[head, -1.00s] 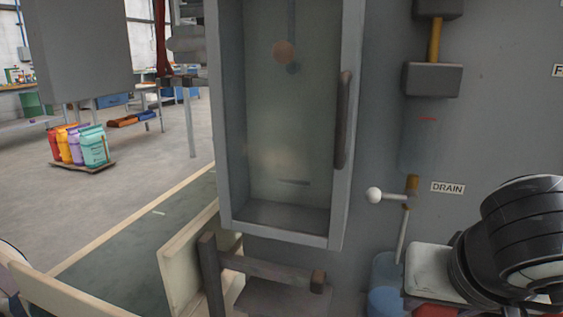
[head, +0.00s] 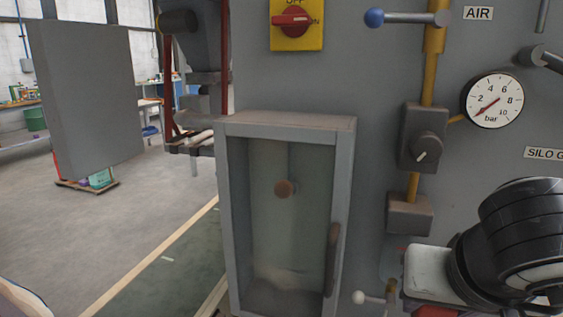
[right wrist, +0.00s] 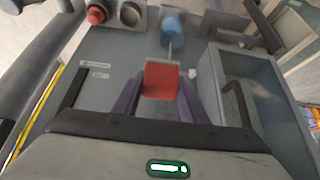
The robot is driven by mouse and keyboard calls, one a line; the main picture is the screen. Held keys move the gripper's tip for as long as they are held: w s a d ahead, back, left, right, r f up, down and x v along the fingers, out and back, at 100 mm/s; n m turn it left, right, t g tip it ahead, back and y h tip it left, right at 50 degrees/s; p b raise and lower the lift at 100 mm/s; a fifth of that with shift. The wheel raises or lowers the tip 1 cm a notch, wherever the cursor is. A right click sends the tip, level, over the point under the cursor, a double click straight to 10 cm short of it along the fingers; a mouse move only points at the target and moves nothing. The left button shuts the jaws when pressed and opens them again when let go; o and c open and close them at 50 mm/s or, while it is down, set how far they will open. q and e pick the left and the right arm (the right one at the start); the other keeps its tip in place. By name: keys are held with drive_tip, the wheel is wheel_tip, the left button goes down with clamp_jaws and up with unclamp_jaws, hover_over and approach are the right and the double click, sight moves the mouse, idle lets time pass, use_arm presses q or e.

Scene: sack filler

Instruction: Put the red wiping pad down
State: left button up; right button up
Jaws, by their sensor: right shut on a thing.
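The red wiping pad (right wrist: 161,80) is held between the two purple fingers of my right gripper (right wrist: 160,97) in the right wrist view. The gripper is shut on it, and the grey machine front lies beyond. In the head view, my right arm comes in at the lower right and the pale body of my right gripper (head: 431,274) shows beside it. I cannot make out the fingers or the pad clearly there. My left gripper is not in view.
A cabinet with a glass door (head: 283,215) stands out from the machine front. A red rotary switch (head: 290,20), a blue-knobbed air lever (head: 375,18) and a pressure gauge (head: 493,101) are mounted above. Open floor (head: 165,225) lies to the left.

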idle(0.4)
use_arm(q)
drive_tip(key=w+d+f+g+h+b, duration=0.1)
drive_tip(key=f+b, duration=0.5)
drive_tip(key=b, duration=0.6)
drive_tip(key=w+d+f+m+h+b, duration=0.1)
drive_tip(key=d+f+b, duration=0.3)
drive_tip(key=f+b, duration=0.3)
drive_tip(key=b, duration=0.5)
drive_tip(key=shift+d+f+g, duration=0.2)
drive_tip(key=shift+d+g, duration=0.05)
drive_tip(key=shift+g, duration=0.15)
use_arm(e)
drive_tip(key=a+f, duration=1.3)
drive_tip(key=f, duration=0.4)
drive_tip(key=a+f, duration=1.2)
drive_tip(key=f, duration=0.6)
drive_tip(key=shift+a+f, duration=0.15)
drive_tip(key=shift+a, duration=0.25)
